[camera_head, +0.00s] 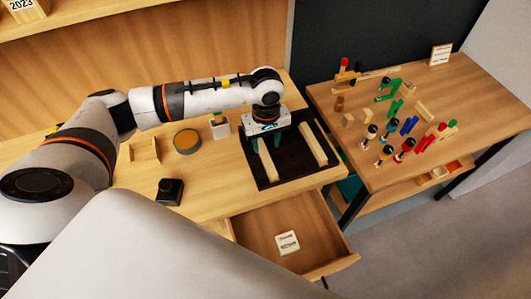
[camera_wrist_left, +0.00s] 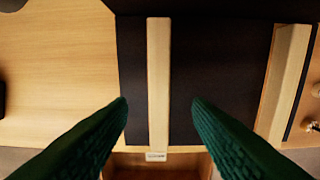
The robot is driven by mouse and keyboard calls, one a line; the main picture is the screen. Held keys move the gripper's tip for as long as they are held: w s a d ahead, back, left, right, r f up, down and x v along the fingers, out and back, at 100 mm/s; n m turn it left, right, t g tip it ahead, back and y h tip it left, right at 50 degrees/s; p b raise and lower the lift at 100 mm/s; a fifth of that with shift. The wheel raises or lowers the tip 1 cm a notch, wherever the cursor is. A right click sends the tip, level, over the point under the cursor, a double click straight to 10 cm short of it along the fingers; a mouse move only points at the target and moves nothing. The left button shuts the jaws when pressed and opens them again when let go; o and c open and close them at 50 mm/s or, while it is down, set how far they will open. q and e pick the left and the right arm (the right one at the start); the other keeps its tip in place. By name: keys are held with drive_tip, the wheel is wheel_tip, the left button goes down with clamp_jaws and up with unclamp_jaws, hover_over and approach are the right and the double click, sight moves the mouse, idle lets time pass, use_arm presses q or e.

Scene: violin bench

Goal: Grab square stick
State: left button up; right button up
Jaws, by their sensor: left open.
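Two pale wooden square sticks lie on a black tray (camera_head: 291,168) on the workbench. The left stick (camera_head: 268,165) is partly covered at its far end by my left gripper (camera_head: 264,142). The right stick (camera_head: 314,143) lies clear, further right on the tray. In the left wrist view, the left stick (camera_wrist_left: 158,62) runs lengthwise between the two green fingers (camera_wrist_left: 160,104), with a gap on each side. My left gripper is open and points down at it. The right stick (camera_wrist_left: 284,72) shows at the right of that view. My right gripper is not in view.
An open drawer (camera_head: 270,223) with a small white-labelled item (camera_head: 287,242) is below the tray. A round tin (camera_head: 187,141), a black box (camera_head: 170,191) and a wooden holder (camera_head: 145,152) stand left. A second table (camera_head: 465,95) at right holds several coloured clamps.

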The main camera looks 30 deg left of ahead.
sight(265, 154)
use_arm(q)
wheel_tip(265, 154, down, 4)
drive_tip(key=shift+a+r+p, duration=0.1)
drive_tip(key=shift+r+p, duration=0.05)
drive_tip(key=shift+p, duration=0.9)
drive_tip(key=shift+f, duration=0.65)
clamp_jaws()
